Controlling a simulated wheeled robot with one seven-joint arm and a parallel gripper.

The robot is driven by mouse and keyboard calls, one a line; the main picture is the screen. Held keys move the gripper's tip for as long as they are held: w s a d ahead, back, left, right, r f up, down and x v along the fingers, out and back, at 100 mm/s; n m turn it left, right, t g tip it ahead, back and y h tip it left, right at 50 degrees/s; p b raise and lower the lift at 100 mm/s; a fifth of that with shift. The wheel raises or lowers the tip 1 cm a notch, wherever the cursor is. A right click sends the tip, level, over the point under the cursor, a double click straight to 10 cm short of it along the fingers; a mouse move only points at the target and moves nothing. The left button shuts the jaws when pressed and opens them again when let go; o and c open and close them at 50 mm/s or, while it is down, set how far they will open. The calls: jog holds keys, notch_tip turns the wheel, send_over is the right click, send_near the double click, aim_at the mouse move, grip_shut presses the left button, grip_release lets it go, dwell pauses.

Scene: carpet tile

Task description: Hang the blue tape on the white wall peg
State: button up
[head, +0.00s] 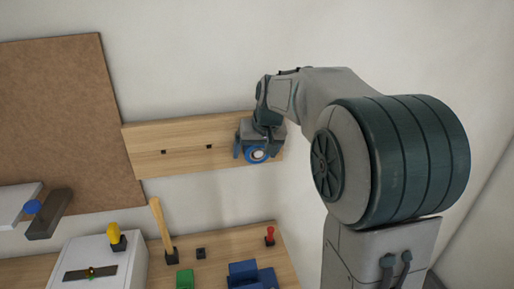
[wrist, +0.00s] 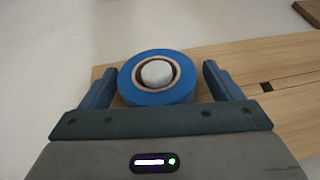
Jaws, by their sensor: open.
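The blue tape (wrist: 157,97) is a ring on the wooden wall board, with the round end of the white peg (wrist: 157,73) showing through its hole in the wrist view. In the head view the blue tape (head: 250,156) is at the right end of the board, with the white peg (head: 258,154) at its centre. My gripper (wrist: 156,88) is open, one finger on each side of the tape with a visible gap. In the head view my gripper (head: 255,152) is at the board's right end. How far along the peg the tape sits is hidden.
The wooden board (head: 183,159) also carries two small dark pegs (head: 209,147). Below, a workbench (head: 222,243) holds a white box (head: 105,258), an upright wooden handle (head: 161,225), a blue block (head: 248,275) and a red item (head: 270,233). A brown panel (head: 60,110) is at left.

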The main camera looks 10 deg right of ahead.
jog(key=b+v, duration=0.2)
jog(key=v, duration=1.1)
jog(key=s+a+f+g+h, duration=0.1)
jog(key=s+f, duration=1.8)
jog(key=s, duration=0.4)
jog(key=shift+a+f, duration=0.1)
